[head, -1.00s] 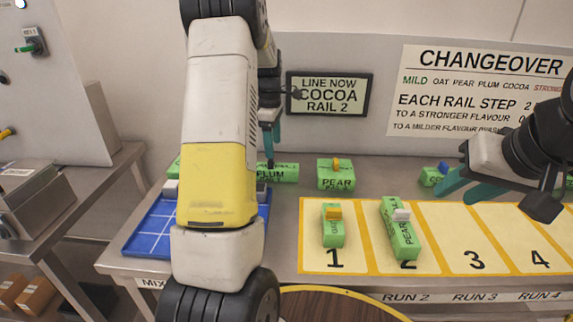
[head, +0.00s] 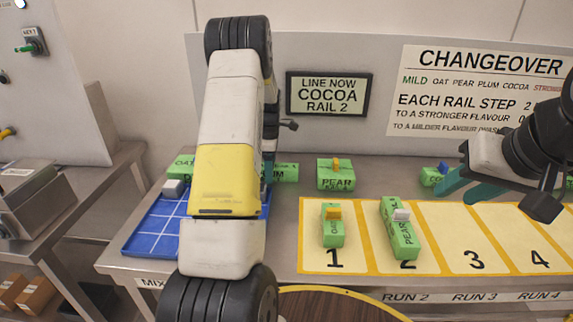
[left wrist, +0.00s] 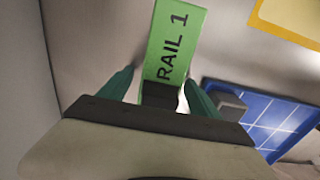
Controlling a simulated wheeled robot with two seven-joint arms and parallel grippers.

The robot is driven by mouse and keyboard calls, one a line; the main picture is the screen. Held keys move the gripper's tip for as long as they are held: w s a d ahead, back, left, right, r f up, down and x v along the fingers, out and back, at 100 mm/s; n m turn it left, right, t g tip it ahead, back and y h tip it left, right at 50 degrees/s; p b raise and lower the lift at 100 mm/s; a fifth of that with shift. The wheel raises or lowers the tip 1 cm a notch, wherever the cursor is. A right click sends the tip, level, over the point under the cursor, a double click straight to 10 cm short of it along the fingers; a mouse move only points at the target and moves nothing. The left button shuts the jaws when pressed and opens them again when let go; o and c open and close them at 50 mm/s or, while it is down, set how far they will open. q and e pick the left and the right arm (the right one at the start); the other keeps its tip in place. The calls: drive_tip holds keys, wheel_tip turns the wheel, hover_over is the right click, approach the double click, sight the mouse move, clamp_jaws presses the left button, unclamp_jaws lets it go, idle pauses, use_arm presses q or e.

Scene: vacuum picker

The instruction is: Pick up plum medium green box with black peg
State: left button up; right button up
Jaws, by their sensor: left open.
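The green plum box (head: 286,172) stands at the back of the table, with its left part hidden behind my left arm in the head view. The left wrist view shows its green face lettered RAIL 1 (left wrist: 172,45). A black peg (left wrist: 160,95) on the box lies between the fingers of my left gripper (left wrist: 160,78). That gripper is open, one teal finger on each side; I cannot tell whether they touch the peg. It is hidden behind my arm in the head view. My right gripper (head: 456,196) is open and empty above the table at the right.
A green pear box with a yellow peg (head: 335,178) stands right of the plum box. Other green boxes stand on numbered slots 1 (head: 333,228) and 2 (head: 402,232). A blue gridded tray (head: 150,232) lies at the left. Slots 3 and 4 are clear.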

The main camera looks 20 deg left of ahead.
use_arm(q)
drive_tip(key=shift+c, duration=0.4)
drive_tip(key=c, duration=1.5)
clamp_jaws()
drive_tip(key=shift+r, duration=0.15)
